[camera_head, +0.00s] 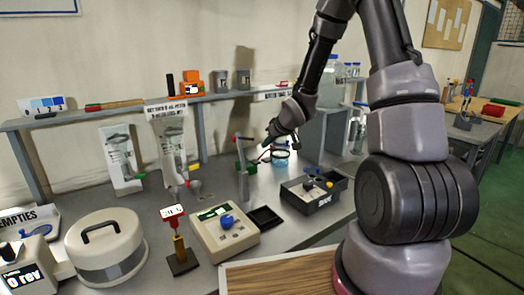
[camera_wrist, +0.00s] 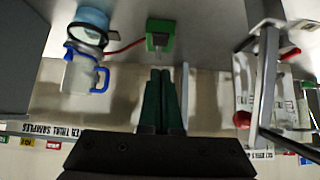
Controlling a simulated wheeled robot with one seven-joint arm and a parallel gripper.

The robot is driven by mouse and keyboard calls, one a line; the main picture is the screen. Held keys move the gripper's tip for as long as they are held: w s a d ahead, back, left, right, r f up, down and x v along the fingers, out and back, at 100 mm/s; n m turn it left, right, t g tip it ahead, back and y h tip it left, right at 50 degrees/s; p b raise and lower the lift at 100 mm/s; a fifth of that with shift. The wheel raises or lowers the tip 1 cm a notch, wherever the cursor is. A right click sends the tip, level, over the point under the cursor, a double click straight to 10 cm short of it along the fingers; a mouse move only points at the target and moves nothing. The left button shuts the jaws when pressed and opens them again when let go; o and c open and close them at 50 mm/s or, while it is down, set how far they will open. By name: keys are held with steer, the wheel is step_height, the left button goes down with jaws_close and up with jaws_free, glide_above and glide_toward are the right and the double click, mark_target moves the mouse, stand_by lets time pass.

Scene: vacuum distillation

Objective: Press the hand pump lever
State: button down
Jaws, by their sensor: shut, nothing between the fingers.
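My gripper (camera_head: 267,143) reaches down from the upper right over the grey bench, near a grey post. In the wrist view its two dark green fingers (camera_wrist: 160,74) lie side by side, shut and empty. Just beyond the fingertips is a small green block (camera_wrist: 160,35) with a red tube; it also shows beside the post in the head view (camera_head: 251,167). I cannot tell if they touch. The grey post (camera_head: 243,180) has a red-tipped arm at its top; it stands right of the fingers in the wrist view (camera_wrist: 264,82). I cannot tell which part is the pump lever.
A blue-banded vessel (camera_head: 280,160) and a blue-handled clear jug (camera_wrist: 80,74) are close by. A grey box (camera_head: 312,192), a beige device (camera_head: 224,233) and a domed case (camera_head: 105,247) stand on the bench. A shelf (camera_head: 220,96) runs behind.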

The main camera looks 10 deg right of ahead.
steer(key=shift+v, duration=1.1)
stand_by(1.1)
steer(key=s+d+r+m+h, duration=0.25)
steer(key=s+r, duration=0.25)
steer(key=r, duration=0.3)
steer(key=s+d+r+m+h, duration=0.1)
steer(key=s+d+r+m, duration=0.1)
steer(key=s+d+r, duration=0.5)
steer(key=s+a+r+m+y, duration=0.1)
steer(key=s+a+r+m, duration=0.1)
steer(key=s+r, duration=0.3)
steer(key=s+a+r+m+g+y, duration=0.1)
steer(key=s+r, duration=0.4)
steer(key=s, duration=0.8)
steer(key=a+m, duration=0.1)
steer(key=a, duration=0.1)
steer(key=shift+s+a+r, duration=0.2)
steer(key=shift+a+r, duration=0.05)
steer(key=shift+r, duration=0.05)
